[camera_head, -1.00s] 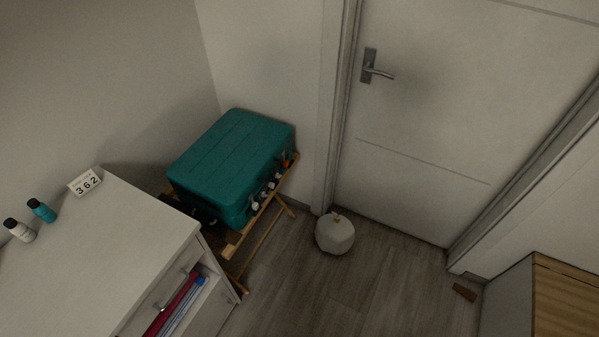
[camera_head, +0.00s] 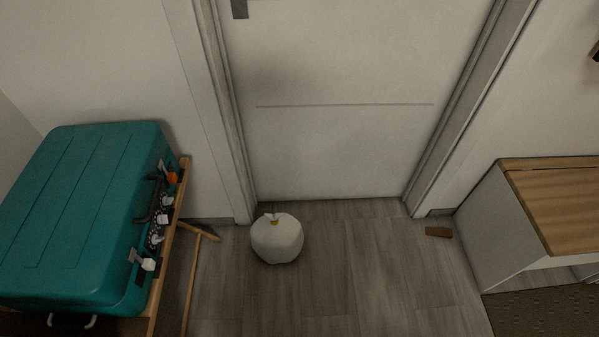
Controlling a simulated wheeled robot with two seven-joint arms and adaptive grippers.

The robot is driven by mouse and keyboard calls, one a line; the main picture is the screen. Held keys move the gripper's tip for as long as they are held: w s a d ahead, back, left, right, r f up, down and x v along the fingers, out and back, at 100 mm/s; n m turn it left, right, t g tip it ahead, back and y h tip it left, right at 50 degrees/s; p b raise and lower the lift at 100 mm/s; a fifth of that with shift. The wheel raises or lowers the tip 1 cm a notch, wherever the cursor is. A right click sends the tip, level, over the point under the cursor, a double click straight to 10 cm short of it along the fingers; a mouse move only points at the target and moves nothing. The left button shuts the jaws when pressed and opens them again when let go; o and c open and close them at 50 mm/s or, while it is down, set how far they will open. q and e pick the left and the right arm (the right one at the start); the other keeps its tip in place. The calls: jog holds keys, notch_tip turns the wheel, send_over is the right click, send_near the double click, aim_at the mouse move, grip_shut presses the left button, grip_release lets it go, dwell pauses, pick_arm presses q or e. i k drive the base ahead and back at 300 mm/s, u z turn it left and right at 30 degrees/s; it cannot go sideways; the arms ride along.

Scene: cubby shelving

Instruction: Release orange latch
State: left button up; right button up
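A teal suitcase (camera_head: 80,215) lies flat and closed on a wooden folding stand (camera_head: 184,235) at the left of the head view. Along its right side are latches and a dark handle. The orange latch (camera_head: 172,178) is at the far end of that side, near the wall. White-tipped latches (camera_head: 148,264) sit nearer to me on the same side. Whether the orange latch is fastened is too small to tell. Neither of my grippers is in view.
A closed white door (camera_head: 335,110) stands ahead. A round white pouf-like object (camera_head: 277,238) sits on the floor before it. A wooden-topped cabinet (camera_head: 560,195) is at the right, with a small brown wedge (camera_head: 438,232) on the floor beside it. The middle floor is clear.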

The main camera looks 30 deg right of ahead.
aim_at(171, 177)
jog(key=z, duration=0.05)
jog(key=k, duration=0.65)
jog(key=z, duration=0.4)
jog(key=i, duration=1.1)
jog(key=z, duration=0.4)
